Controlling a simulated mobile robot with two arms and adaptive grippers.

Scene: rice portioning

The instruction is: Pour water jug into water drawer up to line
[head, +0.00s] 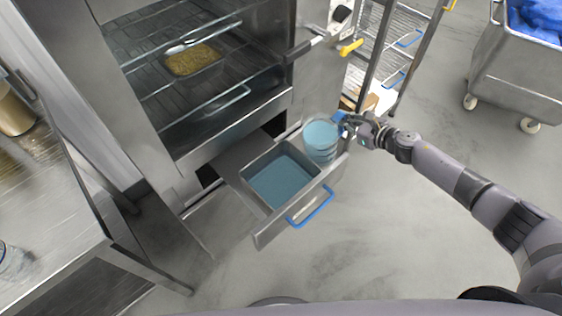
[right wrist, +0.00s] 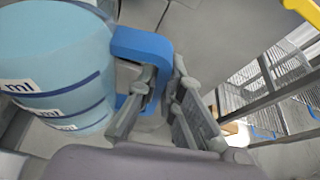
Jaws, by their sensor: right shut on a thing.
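The water jug (head: 321,141) is a clear round container with blue water in it. It is at the right side of the open drawer, looking roughly upright; whether it touches the drawer cannot be told. The water drawer (head: 268,231) is pulled out and its pan holds blue water (head: 280,182). The line in the pan cannot be made out. My right gripper (head: 347,124) is shut on the jug's blue handle (right wrist: 141,45). In the right wrist view the jug (right wrist: 60,65) shows dark blue bands and white "ml" labels. My left gripper is out of view.
An oven cabinet (head: 232,128) above the drawer stands open, with a pan of grain (head: 193,60) on its rack. A steel table (head: 50,190) is at left. A wire rack (head: 400,45) and a wheeled bin (head: 515,75) stand at right. The floor in front is clear.

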